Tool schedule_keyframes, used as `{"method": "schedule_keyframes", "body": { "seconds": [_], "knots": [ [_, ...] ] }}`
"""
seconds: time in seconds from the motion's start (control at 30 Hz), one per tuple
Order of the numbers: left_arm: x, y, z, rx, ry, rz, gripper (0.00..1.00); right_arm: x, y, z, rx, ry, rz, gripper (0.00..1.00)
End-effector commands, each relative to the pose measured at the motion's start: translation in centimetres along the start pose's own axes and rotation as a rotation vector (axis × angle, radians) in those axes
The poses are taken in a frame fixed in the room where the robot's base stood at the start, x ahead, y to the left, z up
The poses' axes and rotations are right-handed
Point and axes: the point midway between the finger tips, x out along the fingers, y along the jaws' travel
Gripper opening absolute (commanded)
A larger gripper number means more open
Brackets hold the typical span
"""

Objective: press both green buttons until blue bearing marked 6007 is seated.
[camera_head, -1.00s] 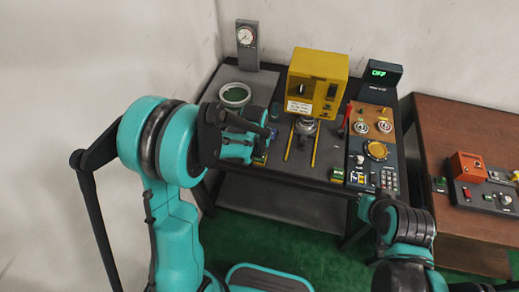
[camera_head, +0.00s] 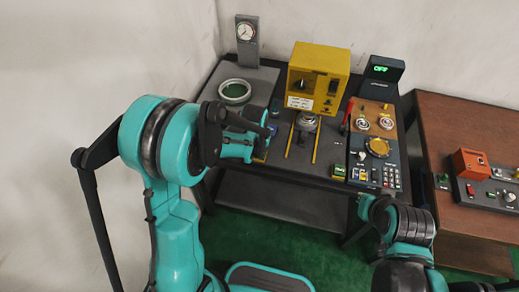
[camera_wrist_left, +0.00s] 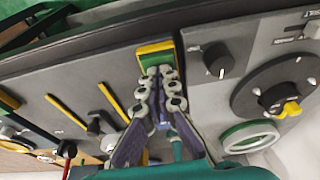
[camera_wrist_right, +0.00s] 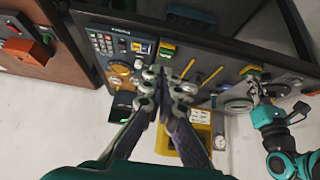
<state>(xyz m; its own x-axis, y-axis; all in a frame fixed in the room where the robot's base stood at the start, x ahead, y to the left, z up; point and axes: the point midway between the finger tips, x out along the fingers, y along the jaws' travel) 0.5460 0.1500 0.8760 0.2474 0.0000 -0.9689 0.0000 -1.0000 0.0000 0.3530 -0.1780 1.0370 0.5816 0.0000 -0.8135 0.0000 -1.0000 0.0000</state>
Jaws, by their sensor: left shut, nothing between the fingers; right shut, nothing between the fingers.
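One green button in a yellow housing (camera_wrist_left: 155,53) is at the table's front edge, just beyond my left gripper (camera_wrist_left: 160,75) in the left wrist view. My left gripper is shut and empty; I cannot tell whether it touches the button. The other green button (camera_head: 339,172) sits beside the keypad panel. In the right wrist view that button (camera_wrist_right: 167,50) is just beyond my shut, empty right gripper (camera_wrist_right: 165,76), with contact unclear. The yellow press (camera_head: 318,80) stands over a metal seat (camera_head: 306,123). A blue bearing and its 6007 mark cannot be made out.
A display reading OFF (camera_head: 381,70) stands behind the panel with a yellow knob (camera_head: 377,147). A red lever (camera_head: 347,117) is right of the press. A pale ring (camera_head: 234,92) and a dial gauge (camera_head: 246,32) are at left. A brown table (camera_head: 460,125) is at right.

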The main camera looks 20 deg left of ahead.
Motion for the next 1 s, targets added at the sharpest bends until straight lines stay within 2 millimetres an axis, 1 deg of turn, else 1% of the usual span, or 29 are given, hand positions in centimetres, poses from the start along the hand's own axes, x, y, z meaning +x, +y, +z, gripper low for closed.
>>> {"method": "schedule_keyframes", "body": {
  "seconds": [0.17,0.67,0.77,0.83,1.0],
  "knots": [
    [-0.3,0.0,-0.1,0.000,0.000,0.000,0.00,-0.1,0.0,-0.1,0.000,0.000,0.000,0.00],
    [-0.3,0.0,-0.1,0.000,0.000,0.000,0.00,0.0,0.0,-0.2,0.008,-0.004,0.000,0.00],
    [-0.3,0.0,-0.1,0.000,0.000,0.000,0.00,0.1,-0.1,-0.8,0.045,-0.021,0.003,0.00],
    [-0.3,0.0,-0.1,0.000,0.000,0.000,0.00,0.3,-0.1,-1.5,0.099,-0.046,0.008,0.00],
    [-0.3,0.0,-0.1,0.000,0.000,0.000,0.00,1.4,-0.4,-4.1,0.301,-0.133,0.047,0.00]
  ]
}}
